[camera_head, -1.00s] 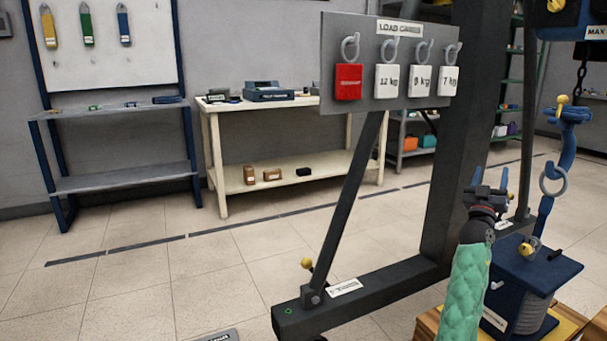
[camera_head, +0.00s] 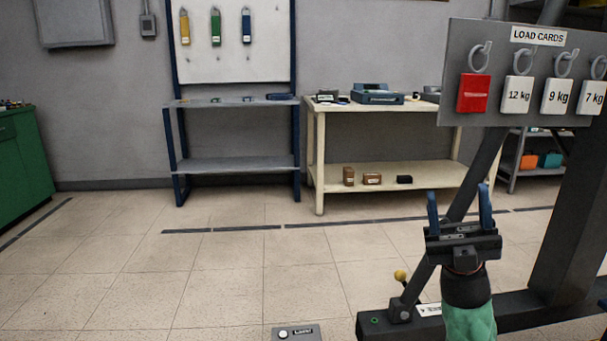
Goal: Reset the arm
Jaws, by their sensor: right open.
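My right gripper (camera_head: 459,212) is at the lower right of the head view, on the end of my arm with its green sleeve. Its two blue fingers point up and stand wide apart, with nothing between them. It appears in front of the dark slanted brace of the hoist frame (camera_head: 577,220); I cannot tell how far apart they are. My left gripper is out of view.
The load card board (camera_head: 454,80) hangs at upper right with one red and several white cards. A cream table (camera_head: 317,160) and a blue-framed bench (camera_head: 230,165) stand along the wall. A green cabinet (camera_head: 18,160) is at left. The middle floor is clear.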

